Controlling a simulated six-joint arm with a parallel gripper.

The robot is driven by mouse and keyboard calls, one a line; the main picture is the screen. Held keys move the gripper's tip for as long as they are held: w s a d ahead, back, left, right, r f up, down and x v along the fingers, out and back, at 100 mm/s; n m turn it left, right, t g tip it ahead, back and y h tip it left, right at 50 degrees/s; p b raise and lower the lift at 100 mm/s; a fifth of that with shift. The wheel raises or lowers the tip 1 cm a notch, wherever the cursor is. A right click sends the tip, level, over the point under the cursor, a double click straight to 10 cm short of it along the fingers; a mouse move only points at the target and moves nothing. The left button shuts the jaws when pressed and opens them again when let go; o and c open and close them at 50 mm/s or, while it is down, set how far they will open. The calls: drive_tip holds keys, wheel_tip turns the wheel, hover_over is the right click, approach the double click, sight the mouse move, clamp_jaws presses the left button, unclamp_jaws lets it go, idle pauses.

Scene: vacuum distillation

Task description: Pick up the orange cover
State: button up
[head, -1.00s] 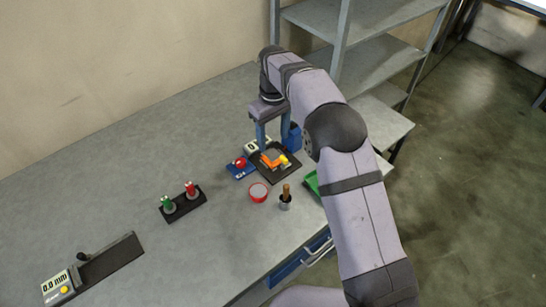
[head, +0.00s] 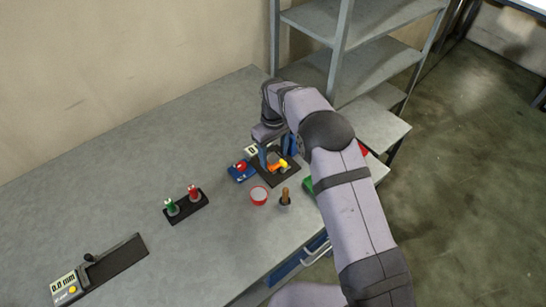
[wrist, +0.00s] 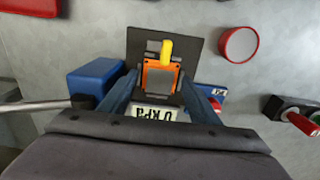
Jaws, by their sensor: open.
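The orange cover (head: 272,157) sits on a dark square plate (head: 283,179) near the back right of the bench. In the wrist view the cover (wrist: 147,77) is a small orange frame around a grey middle, next to a yellow lever (wrist: 166,50). My gripper (head: 276,152) is low over the plate with its blue fingers apart. In the wrist view my gripper (wrist: 159,84) has one finger on each side of the cover, and gaps seem to remain. The fingers partly hide the cover in the head view.
A display reading kPa (wrist: 157,113) and a blue box (wrist: 95,80) are close to the fingers. A blue base with a red button (head: 241,170), a red-rimmed round dish (head: 259,195) and a wooden-handled tool (head: 285,196) stand nearby.

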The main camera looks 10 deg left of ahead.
drive_tip(key=shift+f, duration=0.35)
drive_tip(key=c, duration=1.3)
drive_tip(key=shift+r, duration=0.1)
drive_tip(key=shift+c, duration=0.2)
